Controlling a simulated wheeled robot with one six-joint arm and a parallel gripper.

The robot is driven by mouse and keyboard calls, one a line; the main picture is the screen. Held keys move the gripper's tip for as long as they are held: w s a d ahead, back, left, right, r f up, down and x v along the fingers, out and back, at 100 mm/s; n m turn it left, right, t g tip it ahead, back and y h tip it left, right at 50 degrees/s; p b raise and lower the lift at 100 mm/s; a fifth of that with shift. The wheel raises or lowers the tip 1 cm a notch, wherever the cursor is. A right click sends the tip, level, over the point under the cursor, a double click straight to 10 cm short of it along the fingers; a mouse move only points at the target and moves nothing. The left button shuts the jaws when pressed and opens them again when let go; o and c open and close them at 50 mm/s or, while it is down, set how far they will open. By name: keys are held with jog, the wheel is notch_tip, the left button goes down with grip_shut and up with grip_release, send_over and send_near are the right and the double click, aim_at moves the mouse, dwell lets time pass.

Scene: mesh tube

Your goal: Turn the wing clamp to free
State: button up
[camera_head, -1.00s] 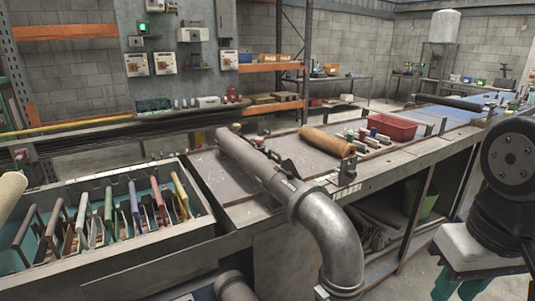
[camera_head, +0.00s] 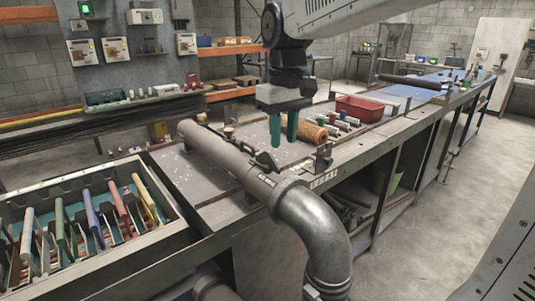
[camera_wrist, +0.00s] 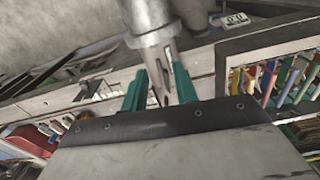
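A dark clamp-like fitting with a lever (camera_head: 263,160) sits against the side of the grey pipe (camera_head: 225,152) in the head view. I take it for the wing clamp; its exact setting is too small to tell. My gripper (camera_head: 284,143) has two green fingers pointing down, with a gap between them. It appears above and slightly right of the fitting, and the fingers look empty. In the wrist view the open fingers (camera_wrist: 158,95) frame the lower end of a grey metal part (camera_wrist: 150,38), and a slim dark piece shows between them. Whether they touch it is unclear.
A crate with several coloured-handled boards (camera_head: 65,270) stands at the left. The pipe's elbow (camera_head: 318,232) bends down in front of the bench. A brown roll (camera_head: 308,131), small coloured items and a red bin (camera_head: 372,107) lie behind my gripper. An upright bracket (camera_head: 323,158) stands at the bench edge.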

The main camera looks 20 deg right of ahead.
send_over(268, 154)
jog(key=shift+f+n, duration=0.25)
jog(key=shift+n, duration=0.15)
jog(key=shift+w+f, duration=0.15)
jog(key=shift+f, duration=0.1)
notch_tip(268, 154, down, 7)
jog(key=shift+f, duration=0.15)
grip_shut()
